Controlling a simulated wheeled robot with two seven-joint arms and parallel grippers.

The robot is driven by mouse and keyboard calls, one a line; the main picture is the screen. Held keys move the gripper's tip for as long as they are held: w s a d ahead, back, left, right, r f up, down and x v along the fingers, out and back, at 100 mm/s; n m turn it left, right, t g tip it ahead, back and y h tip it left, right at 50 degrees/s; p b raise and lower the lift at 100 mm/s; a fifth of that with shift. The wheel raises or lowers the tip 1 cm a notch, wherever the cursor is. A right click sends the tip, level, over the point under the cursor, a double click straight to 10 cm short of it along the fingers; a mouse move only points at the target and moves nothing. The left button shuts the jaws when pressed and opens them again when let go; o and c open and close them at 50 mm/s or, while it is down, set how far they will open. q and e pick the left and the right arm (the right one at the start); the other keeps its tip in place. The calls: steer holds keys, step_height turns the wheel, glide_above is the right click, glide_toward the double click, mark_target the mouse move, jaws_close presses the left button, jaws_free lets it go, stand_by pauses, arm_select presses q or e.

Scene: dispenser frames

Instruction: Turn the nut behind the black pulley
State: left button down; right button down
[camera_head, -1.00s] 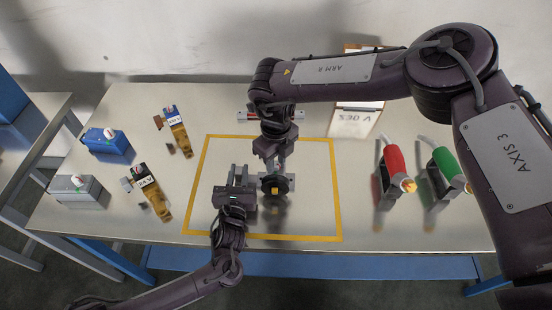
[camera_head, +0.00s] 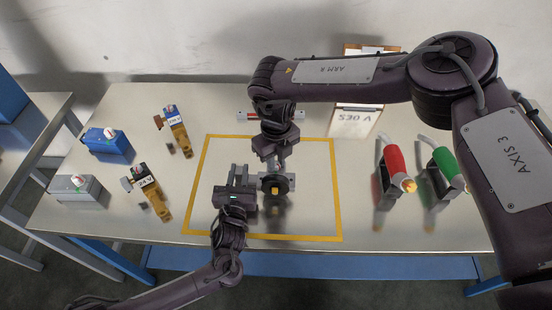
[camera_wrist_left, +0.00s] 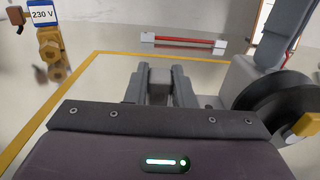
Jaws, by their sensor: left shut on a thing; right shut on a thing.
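The black pulley (camera_head: 268,180), with a yellow piece at its centre (camera_head: 275,190), stands inside the yellow-taped area; both also show at the right of the left wrist view, the pulley (camera_wrist_left: 268,100) and the yellow piece (camera_wrist_left: 304,125). My right gripper (camera_head: 277,163) points down just behind the pulley and is shut; the nut is hidden there, so its hold is not directly visible. My left gripper (camera_head: 239,178) is left of the pulley, shut on a small grey block (camera_wrist_left: 160,80) of the fixture, seen between its fingers in the left wrist view.
A red bar (camera_head: 258,116) lies behind. Valves tagged 230 V (camera_head: 179,135) and 24 V (camera_head: 152,190), a blue box (camera_head: 112,147) and a grey box (camera_head: 80,190) are left.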

mark_target(276, 163)
steer(key=m, duration=1)
steer(key=shift+w+d+m, duration=0.1)
steer(key=shift+m, duration=0.2)
stand_by(0.4)
steer(key=c, duration=1.6)
jaws_free()
steer(key=shift+o, duration=0.2)
step_height(276, 163, up, 12)
